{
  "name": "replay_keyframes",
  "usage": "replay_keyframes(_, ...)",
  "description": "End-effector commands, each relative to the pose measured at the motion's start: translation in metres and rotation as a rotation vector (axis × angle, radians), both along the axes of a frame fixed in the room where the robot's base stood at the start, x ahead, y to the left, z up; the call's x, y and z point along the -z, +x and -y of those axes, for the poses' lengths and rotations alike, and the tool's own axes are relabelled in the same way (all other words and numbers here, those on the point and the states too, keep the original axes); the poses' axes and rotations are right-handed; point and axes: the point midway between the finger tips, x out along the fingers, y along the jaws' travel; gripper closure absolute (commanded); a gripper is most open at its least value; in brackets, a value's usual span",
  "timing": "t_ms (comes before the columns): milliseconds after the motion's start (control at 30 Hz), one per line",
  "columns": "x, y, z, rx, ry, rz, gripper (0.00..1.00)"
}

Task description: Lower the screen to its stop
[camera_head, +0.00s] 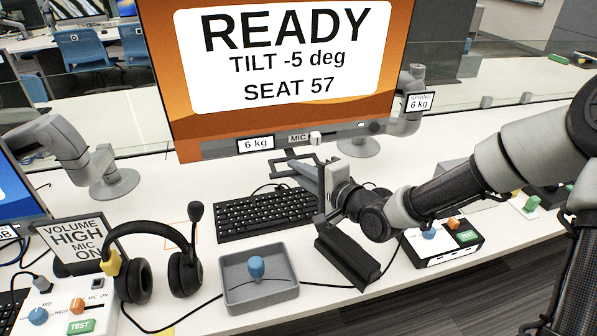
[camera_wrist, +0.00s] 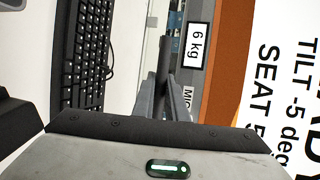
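The screen (camera_head: 294,60) hangs large at the top middle in the head view, orange with a white panel reading READY, TILT -5 deg, SEAT 57. Its grey lower bezel (camera_head: 222,149) carries a 6 kg label (camera_head: 256,143) and a MIC switch (camera_head: 315,138). My gripper (camera_head: 290,163) is just below the bezel, over the far edge of the keyboard. In the wrist view its two fingers (camera_wrist: 165,98) stand apart beside the bezel (camera_wrist: 196,85). A dark bar (camera_wrist: 163,62) shows beyond and between them; I cannot tell whether they touch it. The stop is not identifiable.
A keyboard (camera_head: 265,213) lies below the screen. A headset (camera_head: 150,262), a grey tray (camera_head: 260,284) with a blue knob, and a control box (camera_head: 445,245) stand at the front. A grey monitor arm (camera_head: 408,105) is at right. White desk (camera_head: 215,195) is bare in places.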

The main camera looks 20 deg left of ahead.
Motion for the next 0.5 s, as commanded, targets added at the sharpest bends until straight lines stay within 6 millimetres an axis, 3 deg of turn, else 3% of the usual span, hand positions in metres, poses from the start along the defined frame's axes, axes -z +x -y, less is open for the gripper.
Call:
replay_keyframes(167, 0.004, 0.000, 0.000, 0.000, 0.000, -0.001, 1.00)
replay_keyframes(400, 0.046, -0.001, 0.000, 0.000, -0.002, -0.009, 1.00)
replay_keyframes(500, 0.049, -0.001, 0.000, -0.001, -0.004, -0.007, 1.00)
